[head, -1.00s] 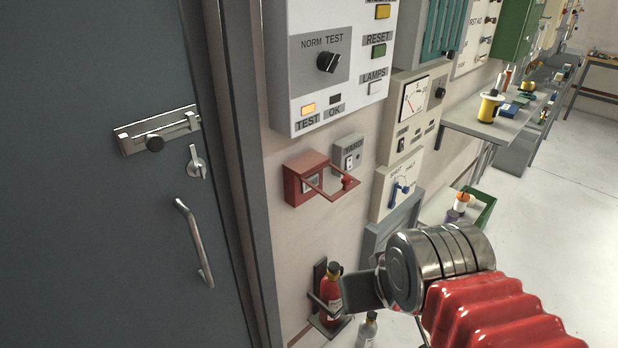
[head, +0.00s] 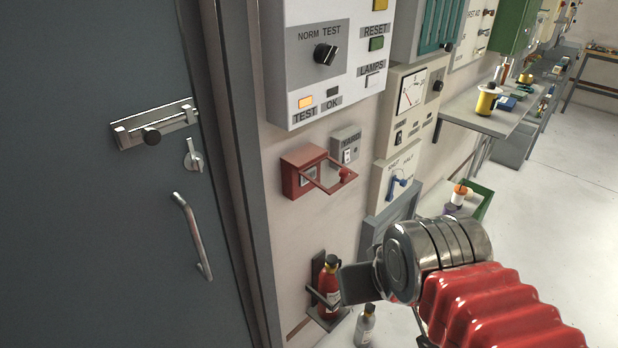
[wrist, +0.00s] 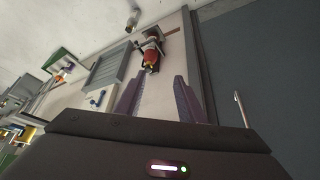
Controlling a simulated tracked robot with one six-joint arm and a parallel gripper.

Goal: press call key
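I cannot pick out a key legibly labelled CALL in either view. A grey panel (head: 290,95) on the wall carries a NORM/TEST knob (head: 325,54), RESET (head: 376,43) and LAMPS (head: 373,81) buttons, and lit TEST (head: 306,102) and dark OK (head: 334,92) indicators. Below it are a red box (head: 291,178) with a projecting frame and a small grey box (head: 345,140) with a switch. My gripper (wrist: 157,98) shows two separated fingers with nothing between them. In the head view it is the dark end below and right of the red box, apart from the panel.
A grey door (head: 90,230) with a bolt and handle stands at left. A red extinguisher (head: 330,290) hangs low on the wall near my gripper, with a grey bottle (head: 365,325) below. A meter panel (head: 401,124) and shelves line the wall rightward. The floor at right is clear.

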